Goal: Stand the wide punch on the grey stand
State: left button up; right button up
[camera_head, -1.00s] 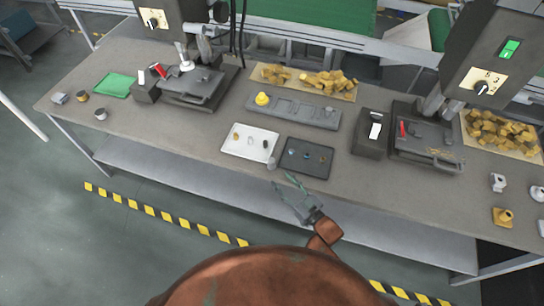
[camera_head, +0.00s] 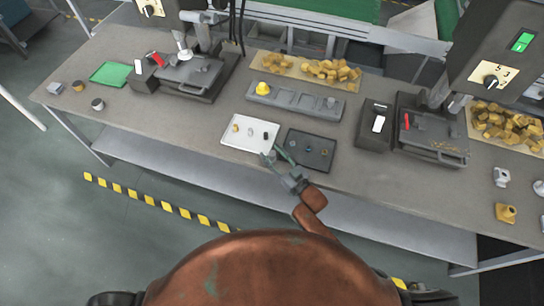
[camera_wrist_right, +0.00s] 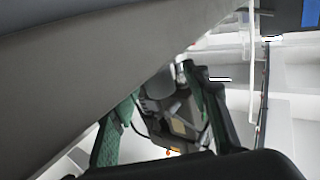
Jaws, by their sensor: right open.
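A long grey stand (camera_head: 310,107) with several recesses lies at the middle of the table, with a yellow piece (camera_head: 263,88) at its left end. A white tray (camera_head: 238,143) in front of it holds small pieces, and a dark tray (camera_head: 318,162) beside it holds several more. I cannot tell which small piece is the wide punch. My right gripper (camera_head: 275,156) is open and empty at the front right corner of the white tray, partly covering the gap between the trays. Its two green fingers show apart in the wrist view (camera_wrist_right: 165,110). My left gripper is out of view.
Black press-like machines stand at the left (camera_head: 190,78) and right (camera_head: 432,135). Brass pieces (camera_head: 505,128) lie in heaps behind. Small fittings lie at both table ends, including a brass one (camera_head: 506,212). The table's front strip is mostly clear.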

jog(key=shift+c, duration=0.7)
jog(key=c, duration=0.6)
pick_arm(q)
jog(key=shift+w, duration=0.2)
pick_arm(e)
grip_shut()
